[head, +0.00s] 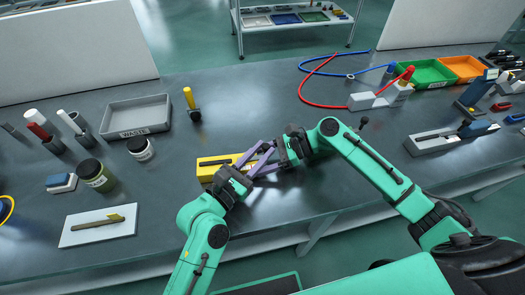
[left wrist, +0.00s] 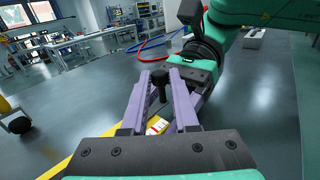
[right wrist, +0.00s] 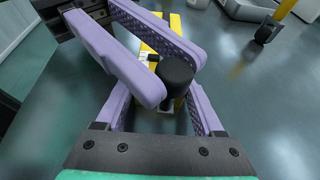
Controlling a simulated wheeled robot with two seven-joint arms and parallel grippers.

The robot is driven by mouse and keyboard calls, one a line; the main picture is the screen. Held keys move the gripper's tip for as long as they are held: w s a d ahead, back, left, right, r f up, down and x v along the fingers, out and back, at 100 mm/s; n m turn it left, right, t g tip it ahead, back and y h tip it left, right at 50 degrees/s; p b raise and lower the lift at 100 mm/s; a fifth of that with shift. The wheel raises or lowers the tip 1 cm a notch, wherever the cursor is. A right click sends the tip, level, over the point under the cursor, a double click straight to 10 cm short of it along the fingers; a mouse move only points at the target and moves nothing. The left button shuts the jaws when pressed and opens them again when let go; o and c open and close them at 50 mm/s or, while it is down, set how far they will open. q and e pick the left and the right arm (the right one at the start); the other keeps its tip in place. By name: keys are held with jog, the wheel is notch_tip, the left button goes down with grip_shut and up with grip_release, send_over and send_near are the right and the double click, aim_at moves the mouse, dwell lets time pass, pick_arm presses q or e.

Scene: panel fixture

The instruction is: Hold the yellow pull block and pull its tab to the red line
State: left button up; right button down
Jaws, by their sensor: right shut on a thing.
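The yellow pull block (head: 205,173) lies on the grey bench, partly hidden by my grippers. Its yellow body also shows in the right wrist view (right wrist: 174,22). A black upright knob (right wrist: 176,75), which looks like its tab, stands among the purple fingers and shows in the left wrist view (left wrist: 160,82). My right gripper (head: 250,168) is shut on this knob. My left gripper (head: 270,149) is open, its fingers on either side of the knob, crossing my right fingers. A small red and white patch (left wrist: 157,126) shows below; I cannot tell if it is the red line.
A yellow-handled tool (head: 191,103) stands behind the block, near a grey waste tray (head: 137,118). Jars (head: 97,176) and a white plate (head: 72,236) are at left. A grey fixture (head: 362,101) with red and blue cables is at back right.

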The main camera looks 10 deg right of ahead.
pick_arm(q)
jog(key=o, duration=0.4)
pick_arm(e)
jog(key=shift+w, duration=0.1)
pick_arm(q)
jog(key=v, duration=1.1)
jog(key=shift+a+f, duration=0.1)
jog(key=shift+f, duration=0.05)
jog(key=shift+s+a, duration=0.25)
jog(key=shift+a, duration=0.05)
